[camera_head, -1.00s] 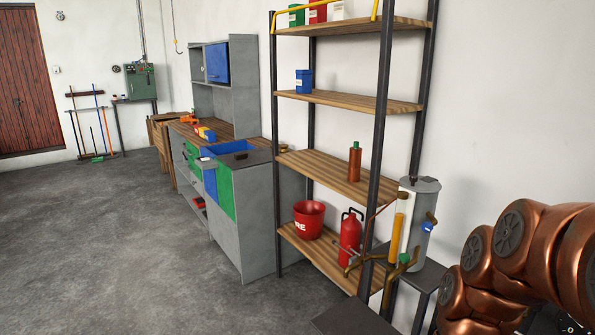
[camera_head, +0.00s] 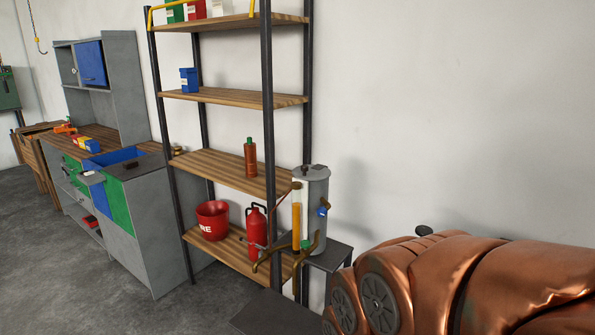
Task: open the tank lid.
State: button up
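The tank (camera_head: 315,188) is a grey upright cylinder on a small dark stand, right of the shelf rack. Its lid (camera_head: 313,168) is the dark grey top with a small dark knob; it appears closed. A yellow sight tube, a blue fitting and a green-topped fitting with brown pipes are on or beside the tank's front. My copper-coloured arm fills the lower right. My gripper is not in view.
A metal rack (camera_head: 268,130) with wooden shelves stands left of the tank. It holds a brown bottle (camera_head: 250,157), a red bucket (camera_head: 212,220) and a red extinguisher (camera_head: 256,230). A grey workbench (camera_head: 150,225) with an open blue drawer is further left. The wall right of the tank is bare.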

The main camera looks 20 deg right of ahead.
aim_at(317, 172)
jog(key=k, duration=0.5)
jog(key=u, duration=1.05)
jog(key=i, duration=0.75)
jog(key=z, duration=0.95)
